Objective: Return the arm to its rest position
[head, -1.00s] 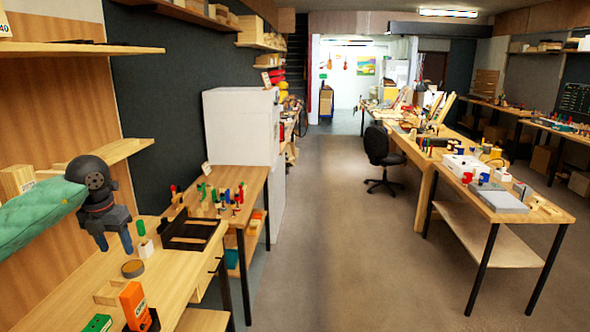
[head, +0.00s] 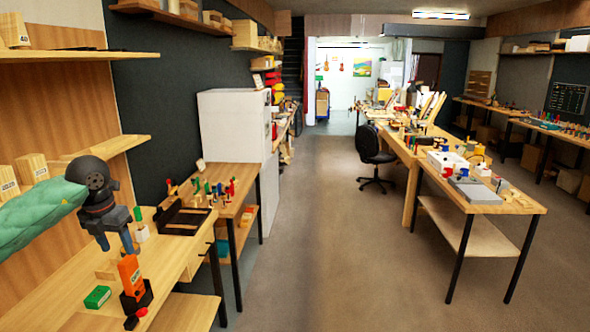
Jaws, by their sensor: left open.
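My left gripper (head: 116,242) hangs with its blue-grey fingers pointing down and apart, above the wooden bench (head: 62,285) on the left. It is open, and I see nothing between its fingers. My left arm, in a green sleeve, comes in from the left edge. An orange box (head: 130,274) in a black holder stands just below and in front of the fingers in the picture. A small white block (head: 142,233) shows right beside the gripper. My right gripper does not show.
A green box (head: 97,297) lies near the orange box. A dark tray (head: 184,219) lies farther along the bench. Wooden shelves (head: 70,55) are on the left wall. A white cabinet (head: 233,125) stands beyond. The floor (head: 320,250) between the benches is clear.

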